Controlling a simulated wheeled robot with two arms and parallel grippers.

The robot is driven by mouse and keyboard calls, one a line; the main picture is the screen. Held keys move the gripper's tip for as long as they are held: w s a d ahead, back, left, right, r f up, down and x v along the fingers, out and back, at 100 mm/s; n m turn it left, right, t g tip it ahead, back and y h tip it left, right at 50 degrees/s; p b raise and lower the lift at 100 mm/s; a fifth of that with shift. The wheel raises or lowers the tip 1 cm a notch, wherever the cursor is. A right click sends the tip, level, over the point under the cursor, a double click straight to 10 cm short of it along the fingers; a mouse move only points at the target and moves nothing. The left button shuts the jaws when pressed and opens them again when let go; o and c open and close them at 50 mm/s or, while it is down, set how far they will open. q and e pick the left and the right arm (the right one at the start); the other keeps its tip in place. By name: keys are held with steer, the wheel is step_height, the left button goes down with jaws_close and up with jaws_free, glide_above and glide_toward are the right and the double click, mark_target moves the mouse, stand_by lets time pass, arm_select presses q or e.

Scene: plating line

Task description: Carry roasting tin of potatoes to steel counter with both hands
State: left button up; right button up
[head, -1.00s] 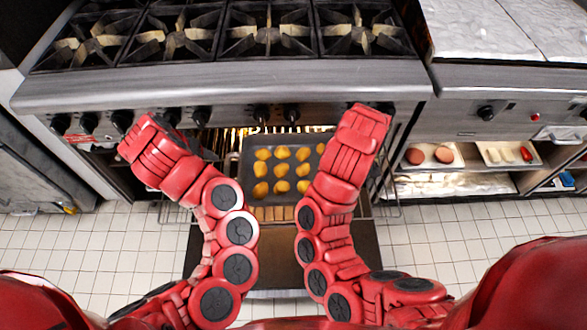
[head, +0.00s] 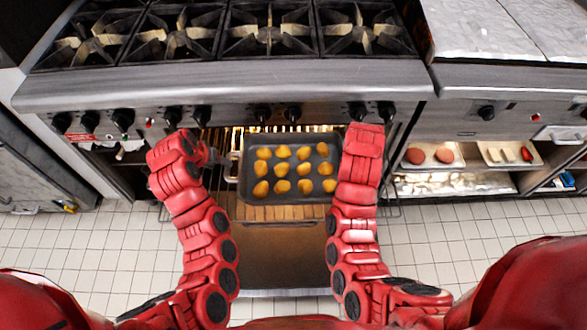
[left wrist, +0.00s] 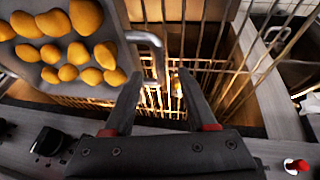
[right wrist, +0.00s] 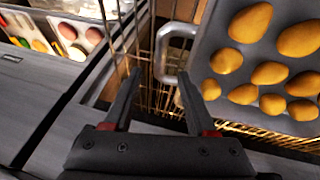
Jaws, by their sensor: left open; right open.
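The dark roasting tin (head: 292,200) of golden potatoes sits level on the pulled-out oven rack, below the range's knobs. Its left handle (left wrist: 152,52) stands just ahead of my left gripper (left wrist: 160,86), which is open and empty. The head view shows this gripper (head: 217,156) left of the tin. My right gripper (right wrist: 158,84) is open and empty, with the tin's right handle (right wrist: 170,52) just beyond its fingers. In the head view my right arm hides that gripper and handle. A steel-topped counter (head: 480,35) is at the upper right.
The wire rack (left wrist: 215,55) spreads under and beside the tin in the lit oven. Gas burners (head: 175,40) and a row of knobs (head: 263,114) are above. Shelved trays (head: 430,162) are at the right. Tiled floor (head: 440,245) is clear on both sides.

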mark_target(227, 168)
arm_select(q)
steer(key=x, duration=0.7)
steer(key=shift+d, duration=0.1)
arm_select(e)
steer(key=x, duration=0.7)
steer(key=shift+f, duration=0.1)
arm_select(q)
jaws_close()
arm_select(e)
jaws_close()
arm_select(q)
steer(key=shift+w, duration=0.1)
